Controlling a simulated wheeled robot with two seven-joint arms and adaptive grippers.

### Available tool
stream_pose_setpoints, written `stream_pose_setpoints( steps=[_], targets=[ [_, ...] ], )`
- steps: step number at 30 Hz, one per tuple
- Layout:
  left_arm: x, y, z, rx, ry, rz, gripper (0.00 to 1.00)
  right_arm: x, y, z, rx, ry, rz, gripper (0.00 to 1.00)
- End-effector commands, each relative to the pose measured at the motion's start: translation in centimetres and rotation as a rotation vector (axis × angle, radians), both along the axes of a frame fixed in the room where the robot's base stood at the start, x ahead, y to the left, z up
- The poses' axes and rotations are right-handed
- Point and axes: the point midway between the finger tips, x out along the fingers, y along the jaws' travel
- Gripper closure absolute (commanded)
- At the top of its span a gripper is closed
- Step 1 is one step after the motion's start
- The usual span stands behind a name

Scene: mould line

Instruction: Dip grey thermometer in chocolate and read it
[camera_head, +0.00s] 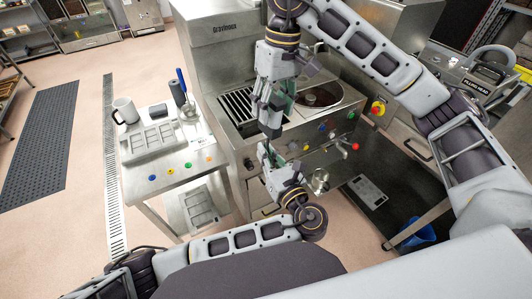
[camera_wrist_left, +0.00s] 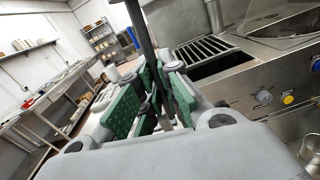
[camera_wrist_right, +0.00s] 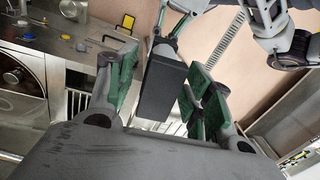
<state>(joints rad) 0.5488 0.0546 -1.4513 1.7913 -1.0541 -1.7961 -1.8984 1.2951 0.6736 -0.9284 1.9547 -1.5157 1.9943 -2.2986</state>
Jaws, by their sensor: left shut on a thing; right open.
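A dark grey, box-shaped body, which I take for the thermometer (camera_wrist_right: 157,88), stands between the open fingers of my right gripper (camera_head: 270,128). In the right wrist view it appears clear of their green pads. My left gripper (camera_head: 267,150) is just below, facing up, shut on this dark piece, whose long narrow part (camera_wrist_left: 142,45) rises from between its pads in the left wrist view. In the head view the grippers mostly hide it. The round chocolate tank (camera_head: 318,96) of the steel machine is right of the grippers, partly behind my right arm. No reading is visible.
A steel side table (camera_head: 165,165) at the left carries a white mug (camera_head: 125,110), a mould tray (camera_head: 150,139) and a blue-handled tool (camera_head: 182,82). The machine's slotted grate (camera_head: 238,106) is beside the grippers. Knobs and a red-tipped lever (camera_head: 354,147) stick out from its front.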

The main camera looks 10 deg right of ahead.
Motion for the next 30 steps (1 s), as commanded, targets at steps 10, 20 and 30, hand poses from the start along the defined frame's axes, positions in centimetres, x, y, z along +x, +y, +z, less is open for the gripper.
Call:
stream_pose_setpoints(
  steps=[10,20,30],
  targets=[
    [0.0,0.0,0.0,0.0,0.0,0.0,1.0,0.2,-0.4,3.3,0.0,-0.002,-0.002,0.49],
    [0.0,0.0,0.0,0.0,0.0,0.0,1.0,0.3,-0.7,5.7,0.001,-0.002,-0.001,0.49],
    [0.0,0.0,0.0,0.0,0.0,0.0,1.0,0.5,-0.9,8.0,0.0,-0.001,-0.001,0.49]
  ],
)
